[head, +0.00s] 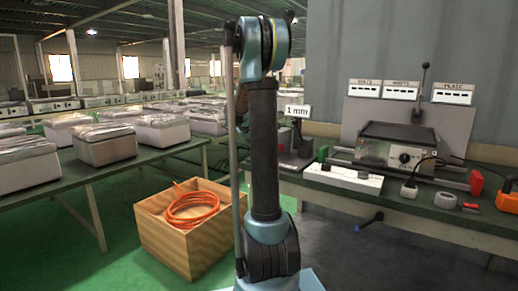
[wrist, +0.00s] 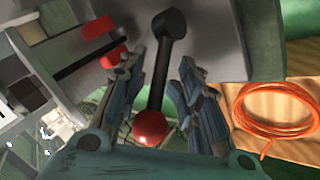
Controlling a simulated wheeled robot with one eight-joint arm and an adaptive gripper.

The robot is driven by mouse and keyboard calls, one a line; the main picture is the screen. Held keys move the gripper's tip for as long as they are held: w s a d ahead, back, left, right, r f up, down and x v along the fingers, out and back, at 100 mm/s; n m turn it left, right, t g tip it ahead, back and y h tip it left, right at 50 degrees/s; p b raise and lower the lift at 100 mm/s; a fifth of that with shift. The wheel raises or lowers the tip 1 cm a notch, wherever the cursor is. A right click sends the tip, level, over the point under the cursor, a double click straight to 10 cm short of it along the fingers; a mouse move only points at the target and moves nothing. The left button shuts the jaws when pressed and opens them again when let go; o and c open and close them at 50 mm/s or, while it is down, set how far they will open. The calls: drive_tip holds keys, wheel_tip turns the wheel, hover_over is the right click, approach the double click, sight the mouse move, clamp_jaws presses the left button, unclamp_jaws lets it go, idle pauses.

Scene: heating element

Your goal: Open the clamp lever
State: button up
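In the wrist view a dark clamp lever (wrist: 160,78) with a black pivot end and a red ball knob (wrist: 151,127) lies between the two fingers of my gripper (wrist: 161,66). My gripper is open, with a finger on either side of the lever. I see a gap between the lever and the right finger; whether the left finger touches it I cannot tell. The lever's pivot end is over a grey surface (wrist: 215,40). In the head view my own arm hides most of the gripper, and I cannot make out this lever there.
A wooden crate (head: 165,241) with a coiled orange cable (head: 192,205) stands on the floor left of my arm. On the right, a workbench (head: 440,213) carries a device (head: 388,148), an upright black lever (head: 421,90) and a "1 mm" sign (head: 298,111). A table with grey boxes is at left.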

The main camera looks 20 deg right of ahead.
drive_tip(key=shift+s+a+r, duration=0.1)
drive_tip(key=v, duration=1.1)
drive_tip(key=shift+a+r, duration=0.2)
drive_tip(key=shift+a, duration=0.05)
drive_tip(key=shift+s, duration=0.1)
drive_tip(key=s+a+f+y, duration=0.2)
drive_tip(key=s+f, duration=0.5)
drive_tip(key=s, duration=0.7)
drive_tip(key=s+a+f+g+y, duration=0.1)
drive_tip(key=s+a+f, duration=0.3)
drive_tip(key=s+f, duration=0.4)
drive_tip(key=s+a+f+y, duration=0.3)
drive_tip(key=s+f, duration=0.4)
drive_tip(key=s, duration=1.3)
drive_tip(key=shift+s+a+f+n+g+y, duration=0.3)
drive_tip(key=shift+a+f+y, duration=0.1)
drive_tip(key=shift+a, duration=0.2)
